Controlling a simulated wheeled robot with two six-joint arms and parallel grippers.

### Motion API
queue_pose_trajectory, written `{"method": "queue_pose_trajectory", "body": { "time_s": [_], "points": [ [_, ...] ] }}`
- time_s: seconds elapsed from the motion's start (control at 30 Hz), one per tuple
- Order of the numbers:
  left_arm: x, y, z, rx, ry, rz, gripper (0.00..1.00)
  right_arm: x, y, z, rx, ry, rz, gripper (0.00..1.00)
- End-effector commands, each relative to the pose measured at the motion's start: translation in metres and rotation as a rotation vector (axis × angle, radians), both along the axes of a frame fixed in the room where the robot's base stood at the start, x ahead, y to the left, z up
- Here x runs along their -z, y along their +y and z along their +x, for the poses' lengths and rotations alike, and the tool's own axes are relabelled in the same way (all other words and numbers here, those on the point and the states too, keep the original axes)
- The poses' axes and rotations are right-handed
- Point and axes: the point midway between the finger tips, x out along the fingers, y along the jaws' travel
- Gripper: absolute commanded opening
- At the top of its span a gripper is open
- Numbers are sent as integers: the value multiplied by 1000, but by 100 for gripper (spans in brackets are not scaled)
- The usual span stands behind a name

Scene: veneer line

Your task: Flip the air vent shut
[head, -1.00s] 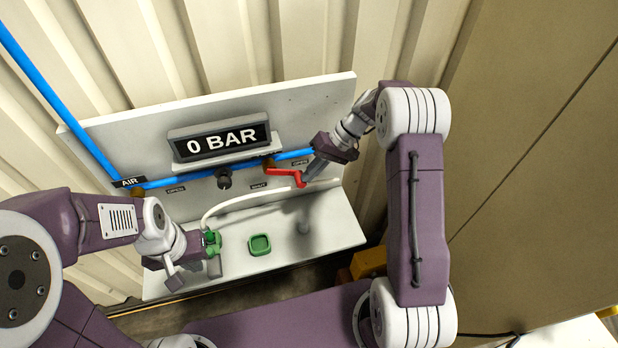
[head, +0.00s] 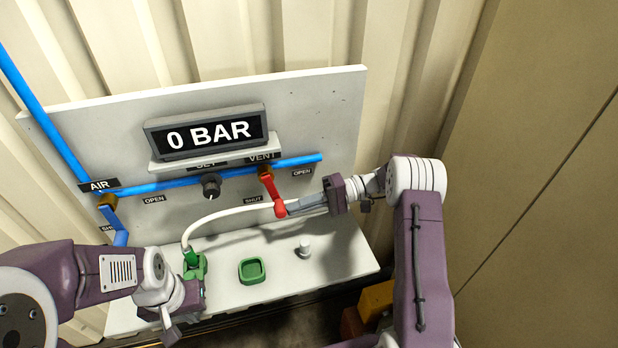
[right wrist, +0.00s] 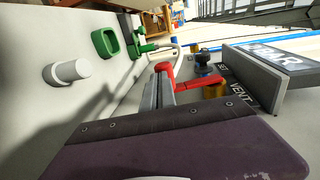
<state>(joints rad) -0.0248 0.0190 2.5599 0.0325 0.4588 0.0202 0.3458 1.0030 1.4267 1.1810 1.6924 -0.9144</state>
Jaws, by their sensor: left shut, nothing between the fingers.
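The red vent handle (head: 275,192) is on the blue pipe under the VENT label. It points down and slightly right, toward the SHUT label (head: 252,199) side and away from the OPEN label (head: 302,172). My right gripper (head: 292,208) has its fingertips at the handle's free end, from the right. The right wrist view shows the red handle (right wrist: 183,84) at the grey fingertips (right wrist: 160,90); whether they grip it or only touch it is unclear. My left gripper (head: 192,288) is shut and empty beside the green hose coupling (head: 195,264), its fingertips partly hidden.
The gauge (head: 207,133) reads 0 BAR. A blue air handle (head: 118,225) hangs down at the left. A dark knob (head: 210,186) is left of the vent. A green square holder (head: 252,271) and a white peg (head: 304,249) stand on the shelf. A white hose arches below the pipe.

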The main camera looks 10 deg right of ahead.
Motion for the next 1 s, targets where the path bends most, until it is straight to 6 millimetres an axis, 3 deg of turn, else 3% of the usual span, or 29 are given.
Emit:
{"method": "queue_pose_trajectory", "body": {
  "time_s": [0.3,1.0],
  "points": [
    [17,0,0,0,0,0,0,12,17,-1,-2,2,-2,0],
    [22,0,0,0,0,0,0,14,25,-2,-4,4,-4,0]
  ]
}}
